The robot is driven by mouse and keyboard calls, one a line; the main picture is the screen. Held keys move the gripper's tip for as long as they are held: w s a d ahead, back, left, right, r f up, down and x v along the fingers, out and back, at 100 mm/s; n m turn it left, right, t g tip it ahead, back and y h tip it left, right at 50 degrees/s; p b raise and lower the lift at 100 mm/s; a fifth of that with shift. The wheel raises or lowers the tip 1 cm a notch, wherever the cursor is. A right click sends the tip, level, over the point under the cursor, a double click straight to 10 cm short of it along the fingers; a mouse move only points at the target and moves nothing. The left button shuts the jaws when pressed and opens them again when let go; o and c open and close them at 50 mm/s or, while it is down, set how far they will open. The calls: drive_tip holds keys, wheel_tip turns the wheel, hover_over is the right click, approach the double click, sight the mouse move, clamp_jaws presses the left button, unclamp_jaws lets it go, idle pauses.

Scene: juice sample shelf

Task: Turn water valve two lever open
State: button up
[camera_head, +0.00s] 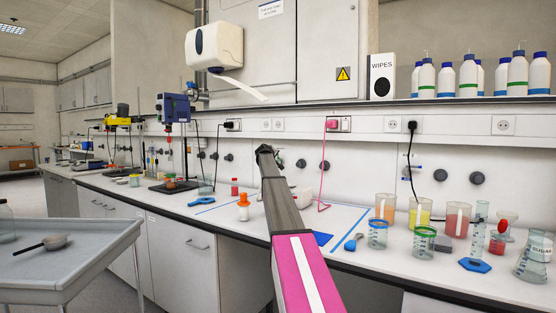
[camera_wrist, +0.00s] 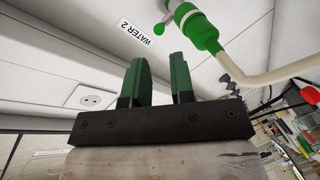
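In the wrist view a white label reading "WATER 2" (camera_wrist: 137,33) is on the pale wall. Beside it is a green valve (camera_wrist: 198,27) with a pale curved spout (camera_wrist: 270,70). A small green lever (camera_wrist: 163,23) sticks out from the valve toward the label. My gripper (camera_wrist: 161,72) has two green fingers standing apart with nothing between them. Its fingertips are below the lever in the picture and look apart from it. In the head view my arm reaches to the wall above the bench, and its end hides most of the gripper and valve.
The white bench (camera_head: 225,205) runs along the wall. Beakers, such as an orange one (camera_head: 384,207), stand to the right of my arm. An orange-capped bottle (camera_head: 243,206) stands to its left. A pink cable (camera_head: 323,170) hangs close to the right. A grey cart (camera_head: 65,258) stands at left.

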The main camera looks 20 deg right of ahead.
drive_tip(key=x, duration=0.8)
drive_tip(key=shift+w+d, duration=0.1)
drive_tip(key=shift+w, duration=0.05)
clamp_jaws()
